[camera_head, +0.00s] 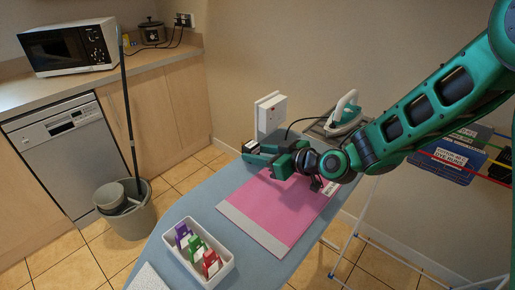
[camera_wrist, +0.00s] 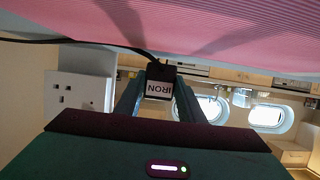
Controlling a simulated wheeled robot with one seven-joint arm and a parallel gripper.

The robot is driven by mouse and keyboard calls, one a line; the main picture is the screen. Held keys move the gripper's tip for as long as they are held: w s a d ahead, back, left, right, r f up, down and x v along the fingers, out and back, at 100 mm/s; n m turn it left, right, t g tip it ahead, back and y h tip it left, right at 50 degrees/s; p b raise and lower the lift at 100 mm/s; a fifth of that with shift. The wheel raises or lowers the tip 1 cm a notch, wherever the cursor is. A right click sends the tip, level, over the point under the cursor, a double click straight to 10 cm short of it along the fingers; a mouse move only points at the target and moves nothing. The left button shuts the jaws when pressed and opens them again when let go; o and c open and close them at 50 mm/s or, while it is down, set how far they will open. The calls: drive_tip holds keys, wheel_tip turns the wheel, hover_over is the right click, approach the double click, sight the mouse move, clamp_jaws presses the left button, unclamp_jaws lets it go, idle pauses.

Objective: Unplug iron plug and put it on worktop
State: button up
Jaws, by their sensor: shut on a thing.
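The iron plug (camera_wrist: 158,88), a black plug with a white "IRON" label, is between my gripper's two fingers in the wrist view. My gripper (camera_head: 252,153) is shut on it, over the far left part of the ironing board. The plug is clear of the white wall socket (camera_wrist: 78,92), whose face shows open pin slots. The socket also shows in the head view (camera_head: 270,114), just behind my gripper. A black cord (camera_wrist: 85,42) runs left from the plug. The iron (camera_head: 344,113) stands at the board's far end. The wooden worktop (camera_head: 35,96) is at the left.
A microwave (camera_head: 70,47), a slow cooker (camera_head: 152,32) and another socket (camera_head: 184,20) are at the worktop. A mop stands in a bucket (camera_head: 128,216) before the dishwasher.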

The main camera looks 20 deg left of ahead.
drive_tip(key=shift+f, duration=0.45)
drive_tip(key=o, duration=1.3)
drive_tip(key=shift+c, duration=0.2)
